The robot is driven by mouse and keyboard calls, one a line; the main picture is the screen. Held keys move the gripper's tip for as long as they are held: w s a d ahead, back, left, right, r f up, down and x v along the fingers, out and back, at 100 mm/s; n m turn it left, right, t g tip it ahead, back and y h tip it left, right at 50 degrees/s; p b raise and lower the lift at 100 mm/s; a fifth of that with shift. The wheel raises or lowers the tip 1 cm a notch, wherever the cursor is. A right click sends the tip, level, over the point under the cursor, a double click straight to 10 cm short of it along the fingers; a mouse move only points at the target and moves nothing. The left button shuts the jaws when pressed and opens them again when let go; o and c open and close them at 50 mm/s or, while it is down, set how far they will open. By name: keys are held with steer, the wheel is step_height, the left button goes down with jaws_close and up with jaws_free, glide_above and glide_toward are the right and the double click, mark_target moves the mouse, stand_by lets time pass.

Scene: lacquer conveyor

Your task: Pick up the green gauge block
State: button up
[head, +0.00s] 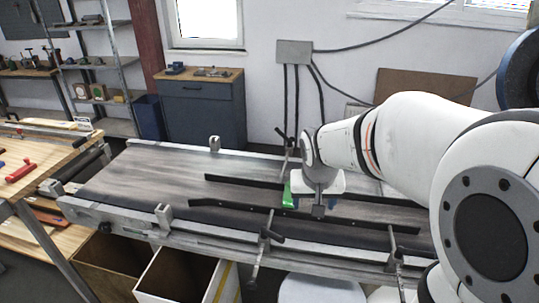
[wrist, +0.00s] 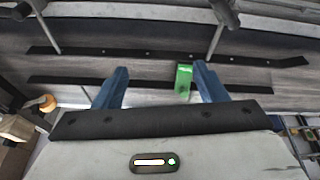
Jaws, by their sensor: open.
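The green gauge block (head: 287,195) lies on the conveyor belt (head: 150,178), just left of my gripper in the head view. In the wrist view the green gauge block (wrist: 184,79) shows between the two blue fingers, close to the right finger. My gripper (wrist: 158,85) is open, with its fingers wide apart and nothing held. In the head view my gripper (head: 318,205) is over the belt, and its wrist partly hides the block's surroundings. I cannot tell whether a finger touches the block.
Dark guide rails (head: 300,215) run along the belt on both sides of the block, with clamp posts (head: 265,240) on the near side. A wooden workbench (head: 40,155) stands at the left, and open boxes (head: 180,275) stand below the front edge. The belt's left part is clear.

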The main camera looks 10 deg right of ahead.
steer(key=w+f+m+p, duration=0.1)
steer(key=w+f, duration=0.3)
steer(key=w, duration=0.6)
steer(key=p, duration=0.2)
glide_above(287, 202)
steer(key=shift+m+t, duration=0.4)
steer(key=f, duration=0.4)
steer(key=d+f, duration=0.1)
steer(key=f, duration=0.1)
steer(key=shift+s+f, duration=0.15)
steer(key=shift+s, duration=0.2)
steer(key=shift+w+p+x, duration=0.2)
steer(key=shift+p+x, duration=0.4)
steer(key=shift+x, duration=1.45)
steer(key=shift+w+p+x, duration=0.2)
steer(key=shift+p+x, duration=0.4)
steer(key=shift+x, duration=1.45)
steer(key=shift+a, duration=0.15)
steer(key=shift+c, duration=0.5)
steer(key=c, duration=1.2)
